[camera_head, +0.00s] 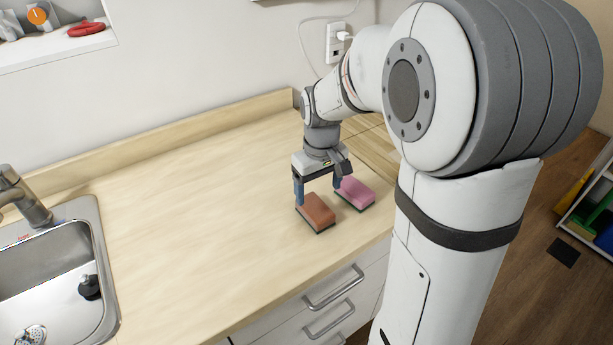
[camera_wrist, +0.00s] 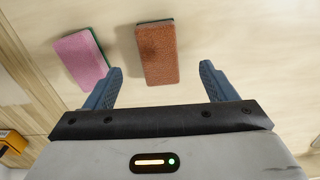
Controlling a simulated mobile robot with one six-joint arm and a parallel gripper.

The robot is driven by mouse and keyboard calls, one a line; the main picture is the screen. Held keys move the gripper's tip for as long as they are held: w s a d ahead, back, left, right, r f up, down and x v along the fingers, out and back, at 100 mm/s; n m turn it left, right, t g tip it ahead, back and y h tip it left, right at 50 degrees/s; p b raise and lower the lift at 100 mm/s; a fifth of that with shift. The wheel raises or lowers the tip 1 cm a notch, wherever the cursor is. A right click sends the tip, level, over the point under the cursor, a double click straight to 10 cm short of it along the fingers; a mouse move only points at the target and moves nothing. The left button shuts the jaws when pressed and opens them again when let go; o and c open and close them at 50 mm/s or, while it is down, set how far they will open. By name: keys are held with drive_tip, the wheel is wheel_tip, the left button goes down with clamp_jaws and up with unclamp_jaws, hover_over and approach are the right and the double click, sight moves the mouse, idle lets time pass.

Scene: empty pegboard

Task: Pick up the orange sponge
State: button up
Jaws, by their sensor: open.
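The orange sponge (camera_head: 316,213) lies flat on the wooden counter, below my gripper (camera_head: 318,188) in the head view. It is a brick-orange block with a dark layer underneath. In the wrist view the orange sponge (camera_wrist: 158,55) shows beyond and between the two blue fingertips of my gripper (camera_wrist: 160,82). The gripper is open, and nothing is held. The sponge's near end reaches about level with the fingertips; I cannot tell the exact height gap.
A pink sponge (camera_head: 355,193) lies close to the right of the orange one; it is at the left in the wrist view (camera_wrist: 80,58). A sink (camera_head: 60,265) with a faucet (camera_head: 22,197) is at the left. The counter's middle (camera_head: 190,215) is clear. A wall outlet (camera_head: 336,43) is behind.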

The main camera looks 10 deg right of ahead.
sight(315, 205)
drive_tip(key=shift+w+f, duration=0.25)
drive_tip(key=shift+w, duration=0.25)
drive_tip(key=shift+w+f, duration=0.25)
drive_tip(key=shift+w, duration=0.25)
drive_tip(key=shift+w+f+n, duration=0.15)
drive_tip(key=shift+f+n, duration=0.05)
drive_tip(key=shift+n, duration=0.1)
wheel_tip(315, 205, down, 8)
drive_tip(key=shift+a+r+p, duration=0.1)
drive_tip(key=shift+r+p, duration=0.05)
drive_tip(key=shift+p, duration=0.7)
drive_tip(key=shift+c, duration=0.2)
drive_tip(key=c, duration=1)
